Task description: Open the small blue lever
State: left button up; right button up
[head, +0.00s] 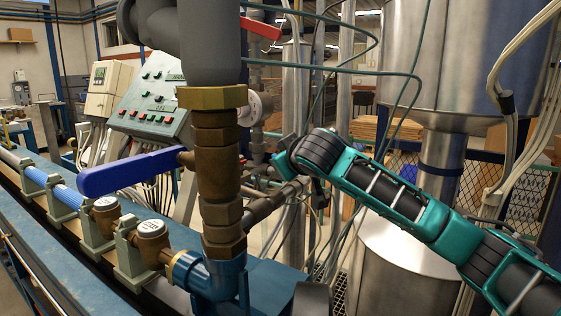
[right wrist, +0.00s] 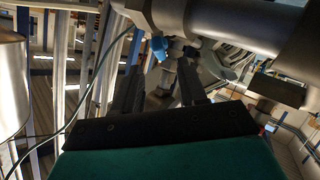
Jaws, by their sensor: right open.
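A small blue lever (right wrist: 158,47) shows in the right wrist view on a metal fitting, just beyond the fingertips and near the middle of the gap between them. My right gripper (right wrist: 160,75) is open, with its two dark fingers apart and nothing held between them. In the head view my right arm reaches in from the right to behind the brown vertical pipe (head: 216,165); its fingers cannot be made out there. I cannot pick out the small lever in the head view. My left gripper is not in view.
A large blue lever (head: 128,173) sticks out left of the pipe. A red lever (head: 261,27) is above. Brass meters (head: 150,229) line the bench at left. A control panel (head: 150,102) and a steel tank (head: 447,55) stand behind. Thin cables (head: 410,85) hang near my right arm.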

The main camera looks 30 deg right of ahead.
jog(key=x, duration=0.6)
jog(key=shift+w+f, duration=0.1)
jog(key=shift+w, duration=0.25)
jog(key=shift+c, duration=0.3)
grip_shut()
